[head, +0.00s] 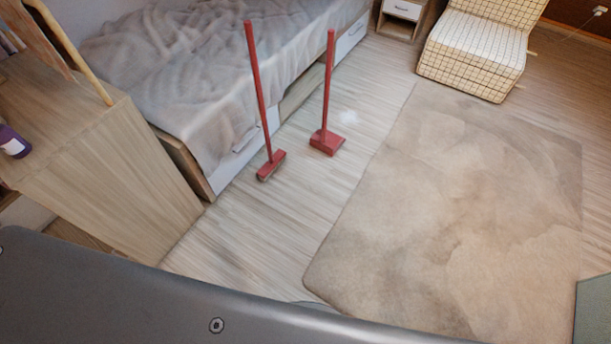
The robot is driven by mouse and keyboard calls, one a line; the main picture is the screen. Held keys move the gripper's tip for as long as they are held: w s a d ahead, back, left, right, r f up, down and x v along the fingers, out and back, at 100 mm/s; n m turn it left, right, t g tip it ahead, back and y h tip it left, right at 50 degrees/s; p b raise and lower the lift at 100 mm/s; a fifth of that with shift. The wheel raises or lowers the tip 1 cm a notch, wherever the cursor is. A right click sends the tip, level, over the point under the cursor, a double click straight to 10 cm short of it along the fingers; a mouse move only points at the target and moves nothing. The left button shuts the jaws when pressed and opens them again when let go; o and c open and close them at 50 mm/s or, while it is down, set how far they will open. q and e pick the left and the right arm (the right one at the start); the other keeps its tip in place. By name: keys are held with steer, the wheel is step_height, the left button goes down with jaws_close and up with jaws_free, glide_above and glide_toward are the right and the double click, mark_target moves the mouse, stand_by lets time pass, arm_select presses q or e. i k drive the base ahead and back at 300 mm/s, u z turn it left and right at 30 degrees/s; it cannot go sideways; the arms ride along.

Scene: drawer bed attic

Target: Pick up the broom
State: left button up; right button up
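Two red long-handled tools stand upright on the wood floor beside the bed in the head view. The left one looks like the broom (257,95), with a narrow block head with a darker underside (271,165) on the floor and its handle leaning slightly left. The right one looks like a dustpan (326,142), with a flat, wider base and an upright handle. They stand apart from each other. Neither of my grippers shows in the view, and nothing holds either tool.
The bed (200,65) with a grey blanket stands behind the tools. A wooden cabinet (110,170) is at left. A beige rug (460,210) lies at right, with a checked chair (475,50) beyond it. Floor (250,240) in front of the tools is clear.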

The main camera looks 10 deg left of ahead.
mark_target(275, 160)
steer(key=u, duration=0.8)
steer(key=k, duration=0.1)
steer(key=z, duration=1.85)
steer(key=i, duration=1.5)
steer(key=u, duration=0.35)
steer(key=i, duration=0.9)
steer(key=u, duration=1.3)
steer(key=i, duration=0.5)
steer(key=u, duration=0.5)
